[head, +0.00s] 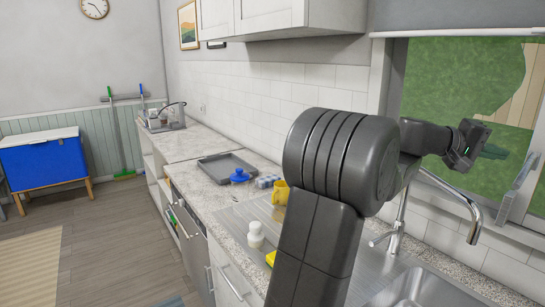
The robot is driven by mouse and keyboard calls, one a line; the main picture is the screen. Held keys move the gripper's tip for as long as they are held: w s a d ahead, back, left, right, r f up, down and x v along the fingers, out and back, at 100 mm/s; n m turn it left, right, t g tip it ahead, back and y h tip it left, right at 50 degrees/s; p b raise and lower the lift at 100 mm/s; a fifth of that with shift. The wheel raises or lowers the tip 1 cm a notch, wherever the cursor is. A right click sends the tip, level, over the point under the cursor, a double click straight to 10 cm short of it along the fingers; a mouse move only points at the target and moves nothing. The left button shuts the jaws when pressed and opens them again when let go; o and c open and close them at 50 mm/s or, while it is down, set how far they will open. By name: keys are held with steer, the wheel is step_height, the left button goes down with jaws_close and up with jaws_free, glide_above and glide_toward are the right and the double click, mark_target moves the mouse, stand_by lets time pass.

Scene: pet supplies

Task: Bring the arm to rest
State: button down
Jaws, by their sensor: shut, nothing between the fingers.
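My gripper (493,152) is at the right of the head view, at the end of my raised arm. It is up in front of the window, above the tap and sink, and points to the right. Its fingers are shut, with nothing seen between them. It is apart from the counter and touches nothing that I can see. My arm hides part of the counter and the wall behind it.
Below are a chrome tap (472,207) and a sink (425,290). On the counter are a yellow mug (280,192), a blue lidded item (239,176), a grey tray (217,168) and a white bottle (256,234). A blue cabinet (43,162) stands far left. The floor between is mostly clear.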

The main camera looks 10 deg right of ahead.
steer(key=shift+p+x, duration=0.5)
steer(key=shift+x, duration=1.7)
steer(key=shift+s+a+r, duration=0.1)
steer(key=shift+a, duration=0.05)
